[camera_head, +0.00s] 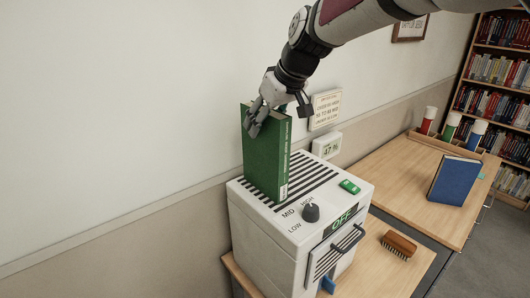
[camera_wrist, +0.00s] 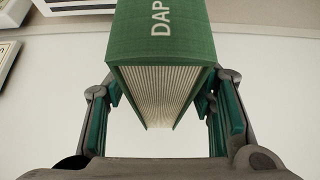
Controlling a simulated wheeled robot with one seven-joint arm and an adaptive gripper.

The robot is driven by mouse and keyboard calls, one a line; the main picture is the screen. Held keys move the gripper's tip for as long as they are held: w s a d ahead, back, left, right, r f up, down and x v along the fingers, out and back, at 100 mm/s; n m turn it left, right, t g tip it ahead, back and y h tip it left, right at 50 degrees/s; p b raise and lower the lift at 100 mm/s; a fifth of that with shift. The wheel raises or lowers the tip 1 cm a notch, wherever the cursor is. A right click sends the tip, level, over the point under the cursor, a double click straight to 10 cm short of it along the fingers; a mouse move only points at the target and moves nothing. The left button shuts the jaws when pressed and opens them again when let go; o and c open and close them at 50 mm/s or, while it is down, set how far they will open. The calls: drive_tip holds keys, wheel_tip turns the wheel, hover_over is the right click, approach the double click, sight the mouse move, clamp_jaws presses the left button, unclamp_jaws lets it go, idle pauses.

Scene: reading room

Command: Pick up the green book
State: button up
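The green book (camera_head: 266,158) stands upright on the slatted top of a white machine (camera_head: 258,225). I cannot tell whether its bottom edge rests fully on the slats. My gripper (camera_head: 266,108) is at the book's upper end, with a finger over its front cover. In the wrist view, the book (camera_wrist: 160,40) runs between the two fingers of my gripper (camera_wrist: 160,95), its pale page edges facing the camera.
The machine has a dial (camera_head: 311,213), an OFF display (camera_head: 343,218) and a green switch (camera_head: 349,187). A brush (camera_head: 398,244) and a blue book (camera_head: 454,181) are on the wooden desk (camera_head: 390,172) to the right. The wall (camera_head: 120,110) is close behind.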

clamp_jaws()
drive_tip(key=shift+r, duration=0.25)
